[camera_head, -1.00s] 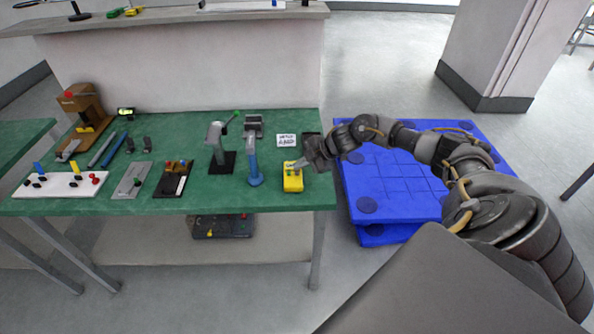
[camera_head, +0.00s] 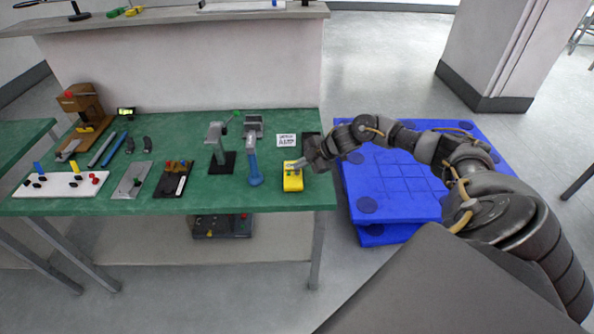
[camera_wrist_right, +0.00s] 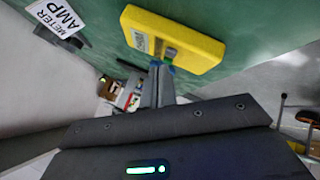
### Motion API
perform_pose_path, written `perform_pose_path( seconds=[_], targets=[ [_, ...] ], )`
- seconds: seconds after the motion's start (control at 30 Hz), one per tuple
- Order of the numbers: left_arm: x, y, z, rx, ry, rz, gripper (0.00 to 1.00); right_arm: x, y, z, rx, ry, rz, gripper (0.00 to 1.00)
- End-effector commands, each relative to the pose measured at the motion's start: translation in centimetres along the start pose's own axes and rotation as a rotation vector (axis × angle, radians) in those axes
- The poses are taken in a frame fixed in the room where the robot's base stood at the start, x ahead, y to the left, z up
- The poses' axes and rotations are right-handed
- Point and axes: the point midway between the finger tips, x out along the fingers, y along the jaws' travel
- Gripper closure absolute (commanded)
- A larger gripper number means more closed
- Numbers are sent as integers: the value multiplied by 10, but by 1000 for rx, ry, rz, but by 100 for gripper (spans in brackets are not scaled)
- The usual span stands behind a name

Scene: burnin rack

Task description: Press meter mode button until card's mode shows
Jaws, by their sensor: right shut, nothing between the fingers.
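The yellow meter (camera_head: 292,182) lies near the right end of the green bench. In the right wrist view the meter (camera_wrist_right: 197,52) shows a pale display (camera_wrist_right: 141,41) and a grey raised part (camera_wrist_right: 170,53); the display's text is too small to read. The white card (camera_head: 286,140) stands behind the meter; in the wrist view the card (camera_wrist_right: 55,18) reads METER AMP. My right gripper (camera_head: 299,164) is shut and empty, its tips at the meter's upper face. In the wrist view the tips (camera_wrist_right: 162,68) overlap its near edge; contact is unclear. My left gripper is out of view.
A blue-handled tool (camera_head: 254,168) and a grey stand (camera_head: 218,150) are left of the meter. A dark block (camera_head: 311,140) is beside the card. Further left are a black box (camera_head: 173,180) and a white panel (camera_head: 62,184). Blue pallets (camera_head: 400,185) stand right of the bench.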

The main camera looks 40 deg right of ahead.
Motion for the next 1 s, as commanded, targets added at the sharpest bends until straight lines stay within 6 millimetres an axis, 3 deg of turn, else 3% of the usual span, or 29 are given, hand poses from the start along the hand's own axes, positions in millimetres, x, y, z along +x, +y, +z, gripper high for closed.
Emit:
perform_pose_path(
  seconds=[1.0],
  targets=[
    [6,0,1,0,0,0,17,9,-6,6,1,0,0,100]
  ],
)
